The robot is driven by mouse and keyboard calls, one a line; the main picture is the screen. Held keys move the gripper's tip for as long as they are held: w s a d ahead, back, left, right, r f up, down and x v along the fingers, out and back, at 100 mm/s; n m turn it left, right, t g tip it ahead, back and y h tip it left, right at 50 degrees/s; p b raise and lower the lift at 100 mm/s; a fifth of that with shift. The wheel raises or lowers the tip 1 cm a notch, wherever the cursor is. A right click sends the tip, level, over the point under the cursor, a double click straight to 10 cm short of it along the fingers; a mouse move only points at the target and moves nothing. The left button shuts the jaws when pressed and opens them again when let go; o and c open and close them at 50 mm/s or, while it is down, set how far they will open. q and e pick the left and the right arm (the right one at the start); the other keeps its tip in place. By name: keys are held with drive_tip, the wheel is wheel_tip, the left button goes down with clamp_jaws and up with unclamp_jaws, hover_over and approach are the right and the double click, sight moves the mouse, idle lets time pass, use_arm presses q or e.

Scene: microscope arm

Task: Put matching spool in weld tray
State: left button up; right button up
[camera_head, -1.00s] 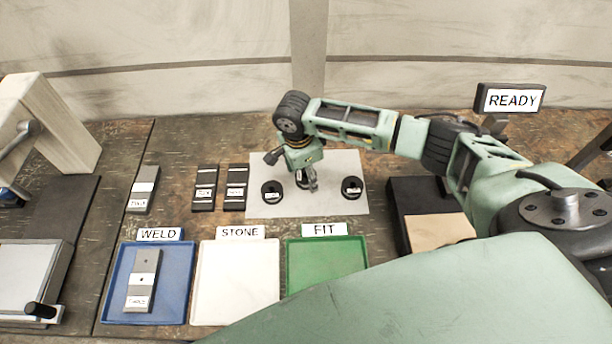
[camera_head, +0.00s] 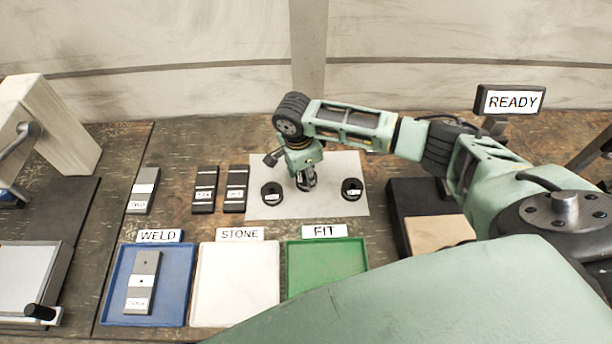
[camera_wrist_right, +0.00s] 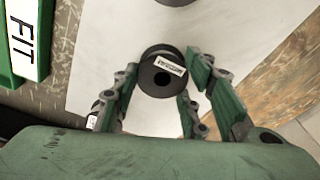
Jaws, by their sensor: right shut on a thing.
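Two black spools with white labels stand on the white sheet, a left spool (camera_head: 271,191) and a right spool (camera_head: 351,189). My right gripper (camera_head: 307,183) points down between them, shut on the middle spool. In the right wrist view, this middle spool (camera_wrist_right: 162,73) sits between the green fingers, its label too small to read. The blue WELD tray (camera_head: 176,290) at front left holds a grey block (camera_head: 143,282) with a label. My left gripper is not in view.
The white STONE tray (camera_head: 236,284) and green FIT tray (camera_head: 325,267) are empty beside the WELD tray. A grey block (camera_head: 144,190) and two dark blocks (camera_head: 205,189) lie behind the trays. A READY sign (camera_head: 512,101) stands at back right, behind a dark box (camera_head: 405,215).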

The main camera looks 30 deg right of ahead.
drive_tip(key=shift+r, duration=0.55)
wheel_tip(320, 180, up, 3)
drive_tip(key=shift+w+f+b, duration=0.1)
drive_tip(key=shift+b, duration=0.45)
drive_tip(key=s+d+r+b, duration=0.1)
drive_tip(key=s+d+r, duration=0.5)
drive_tip(key=s, duration=0.3)
drive_tip(key=shift+s+d+r, duration=0.25)
drive_tip(key=shift+s+r, duration=0.15)
drive_tip(key=shift+r, duration=0.15)
